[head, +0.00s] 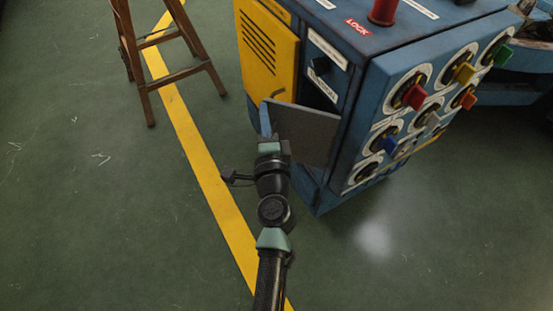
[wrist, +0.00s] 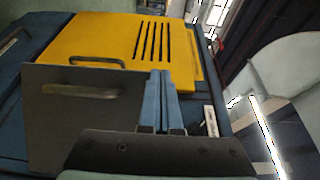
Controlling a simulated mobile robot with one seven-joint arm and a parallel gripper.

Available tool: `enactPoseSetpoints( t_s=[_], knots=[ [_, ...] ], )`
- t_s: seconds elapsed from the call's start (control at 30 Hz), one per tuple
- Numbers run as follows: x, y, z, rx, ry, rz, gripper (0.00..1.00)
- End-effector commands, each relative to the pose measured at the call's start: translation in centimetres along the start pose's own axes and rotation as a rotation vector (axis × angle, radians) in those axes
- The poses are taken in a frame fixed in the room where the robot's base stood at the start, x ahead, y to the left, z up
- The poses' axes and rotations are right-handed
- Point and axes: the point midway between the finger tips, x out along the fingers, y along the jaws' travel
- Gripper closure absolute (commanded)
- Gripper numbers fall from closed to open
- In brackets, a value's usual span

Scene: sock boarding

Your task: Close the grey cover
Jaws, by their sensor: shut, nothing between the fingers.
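The grey cover (head: 312,135) is a flat panel standing open, swung out from the front of the blue machine cabinet below the yellow door. In the wrist view, the grey cover (wrist: 60,125) fills the lower left, and its dark bar handle (wrist: 80,91) shows on that face. My gripper (head: 265,119) is at the cover's left edge in the head view. In the wrist view, my gripper's blue fingers (wrist: 163,98) are together and empty, just right of the cover's edge. I cannot tell whether they touch it. The cabinet opening is partly hidden by the cover.
The yellow door (head: 268,45) with slots and a handle is shut above. The blue cabinet (head: 345,85) has several coloured knobs on its right side and a red button (head: 384,10) on top. A wooden stool (head: 170,55) stands at upper left. The green floor at left is clear.

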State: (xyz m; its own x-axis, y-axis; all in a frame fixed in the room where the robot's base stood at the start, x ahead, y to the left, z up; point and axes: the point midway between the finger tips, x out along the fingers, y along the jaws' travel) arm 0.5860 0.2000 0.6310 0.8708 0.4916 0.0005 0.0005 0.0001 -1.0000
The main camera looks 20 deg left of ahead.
Motion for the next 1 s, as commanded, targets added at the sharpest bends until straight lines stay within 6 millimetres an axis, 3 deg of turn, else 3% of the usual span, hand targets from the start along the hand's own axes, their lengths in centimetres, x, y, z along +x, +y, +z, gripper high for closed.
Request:
enactPoseSetpoints(
  t_s=[0.5,1.0],
  knots=[
    [6.7,0.3,-3.7,-0.002,0.001,-0.002,1.00],
    [9.3,0.1,-6.7,0.000,0.001,0.000,1.00]
  ],
)
